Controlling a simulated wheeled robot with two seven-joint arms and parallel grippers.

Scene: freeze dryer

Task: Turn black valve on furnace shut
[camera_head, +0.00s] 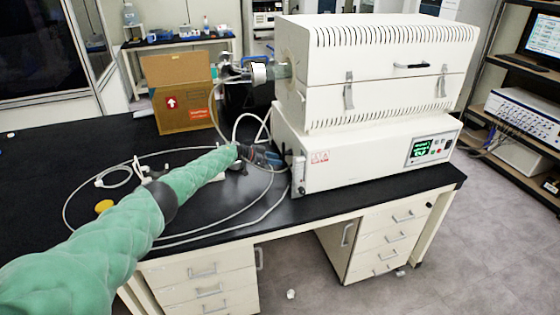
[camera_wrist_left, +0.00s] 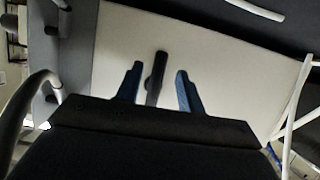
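The furnace (camera_head: 365,160) is a large white box unit on the black bench, with a green display on its front. My left arm comes in from the left, and its gripper (camera_head: 268,158) is at the furnace's left side, low down. In the left wrist view the black valve (camera_wrist_left: 159,62) stands out from a white panel, seen as a narrow dark handle. The two blue fingers of my left gripper (camera_wrist_left: 158,72) are apart, one on each side of the valve, with gaps visible on both sides. In the head view I cannot make out the valve. My right gripper is not in view.
White tubing (camera_head: 225,232) loops over the black bench (camera_head: 370,195) around my left arm. A cardboard box (camera_head: 180,95) stands behind. A yellow round item (camera_head: 104,206) lies on the bench at left. In the left wrist view, a pale tube (camera_wrist_left: 295,105) runs at the right.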

